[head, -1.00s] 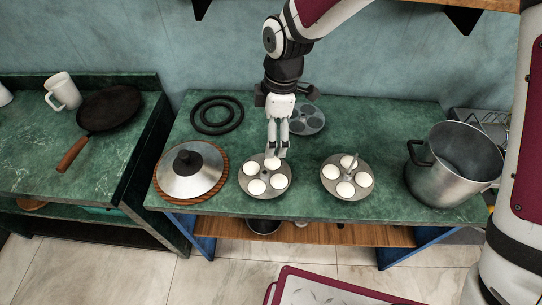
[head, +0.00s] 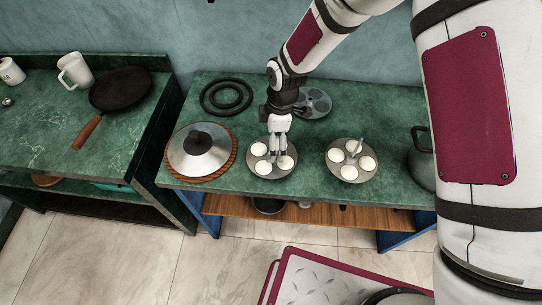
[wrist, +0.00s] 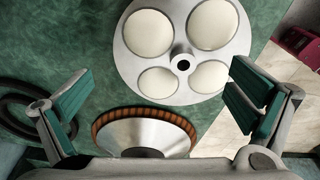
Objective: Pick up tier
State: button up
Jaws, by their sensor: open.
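A round grey tier (head: 274,174) with several white round cakes in it lies on the green counter, below my gripper (head: 278,150). It also shows in the wrist view (wrist: 182,90), with a small hub with a hole at its middle. My gripper is open and empty, pointing down, with its fingers in front of part of the tier in the head view. In the wrist view the tier lies beyond the open fingers; I cannot tell the exact gap. A second filled tier (head: 351,160) with an upright post lies to the right. A third, empty tier (head: 316,104) lies behind.
A steel lid (head: 184,160) with a black knob lies on a brown round mat (head: 232,158), close left of the tier. Black rings (head: 226,97) lie behind it. A large pot (head: 422,165) at right is mostly hidden by my arm. Free counter lies between the two filled tiers.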

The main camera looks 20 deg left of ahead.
jog(key=shift+a+f, duration=0.15)
jog(key=shift+f, duration=1.05)
grip_shut()
